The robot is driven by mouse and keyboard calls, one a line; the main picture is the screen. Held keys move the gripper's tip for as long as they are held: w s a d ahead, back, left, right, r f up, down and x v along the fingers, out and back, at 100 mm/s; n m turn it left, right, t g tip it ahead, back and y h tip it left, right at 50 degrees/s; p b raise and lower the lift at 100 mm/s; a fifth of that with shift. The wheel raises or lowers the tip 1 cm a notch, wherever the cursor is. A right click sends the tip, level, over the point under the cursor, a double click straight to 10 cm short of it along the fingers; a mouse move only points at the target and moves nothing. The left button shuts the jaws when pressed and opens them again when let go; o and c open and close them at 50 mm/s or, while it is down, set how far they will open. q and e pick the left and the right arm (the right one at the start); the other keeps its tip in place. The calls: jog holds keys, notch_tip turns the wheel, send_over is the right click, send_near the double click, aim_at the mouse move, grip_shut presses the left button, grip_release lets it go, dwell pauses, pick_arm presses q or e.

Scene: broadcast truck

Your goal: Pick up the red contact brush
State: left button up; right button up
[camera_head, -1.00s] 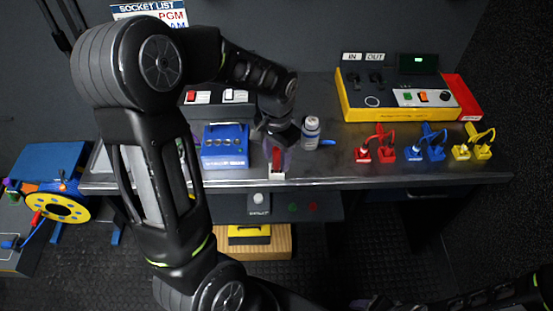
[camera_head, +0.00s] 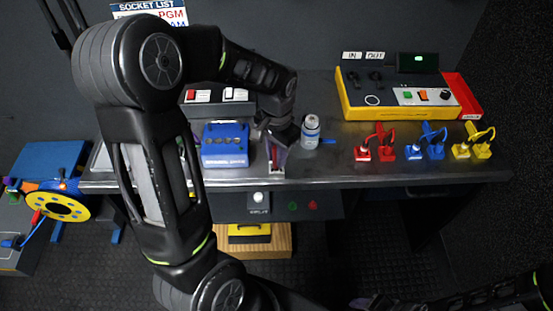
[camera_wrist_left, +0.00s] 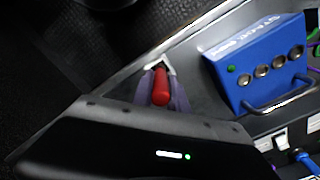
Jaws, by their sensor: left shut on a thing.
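The red contact brush (camera_wrist_left: 160,88) is between the fingers of my left gripper (camera_wrist_left: 162,92) in the left wrist view, with a pale tip beyond the red part. In the head view, the left gripper (camera_head: 277,160) is at the front edge of the metal bench, right of the blue box, shut on the brush (camera_head: 274,153). Only a thin red strip of the brush shows there. I cannot tell whether it touches the bench. My right arm enters at the lower right; its dark end (camera_head: 375,302) is cut off by the bottom edge, its jaws unclear.
The blue box (camera_head: 225,146) stands left of the gripper, and a grey bottle (camera_head: 310,132) stands close on its right. The bench front (camera_head: 340,178) is clear.

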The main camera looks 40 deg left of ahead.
pick_arm(q)
grip_shut()
notch_tip(320, 180, up, 10)
jog(key=shift+b, duration=0.4)
dwell(0.3)
jog(key=shift+a+r, duration=0.1)
dwell(0.4)
